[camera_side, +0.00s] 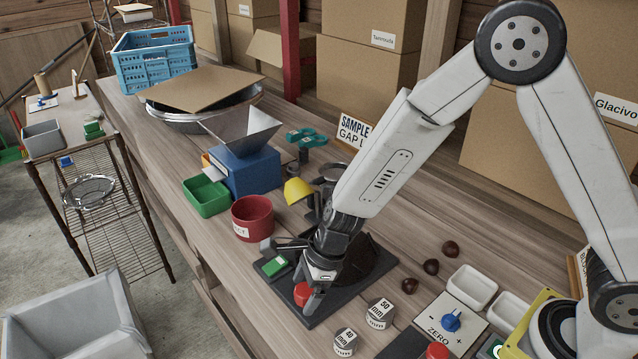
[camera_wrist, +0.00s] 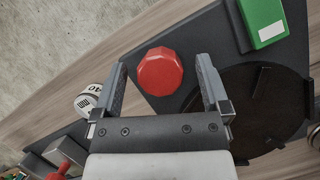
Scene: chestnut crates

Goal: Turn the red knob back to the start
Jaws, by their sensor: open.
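The red knob (camera_side: 302,294), with a faceted top, sits near the front corner of a dark base plate (camera_side: 318,311). In the wrist view the knob (camera_wrist: 160,71) shows whole, between the fingertips and slightly beyond them. My gripper (camera_side: 312,297) points down over this corner and partly hides the knob in the side view. In the wrist view the two fingers of my gripper (camera_wrist: 162,78) are wide apart, with visible gaps to the knob on both sides. No mark showing the knob's start position can be made out.
A green block (camera_side: 275,266) and a dark round disc (camera_wrist: 262,105) share the plate. White cylinders marked 40 (camera_side: 345,343) and 50 (camera_side: 380,314) stand nearby. A panel marked ZERO (camera_side: 433,319) bears a blue knob (camera_side: 451,321). A red pot (camera_side: 252,217) stands behind.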

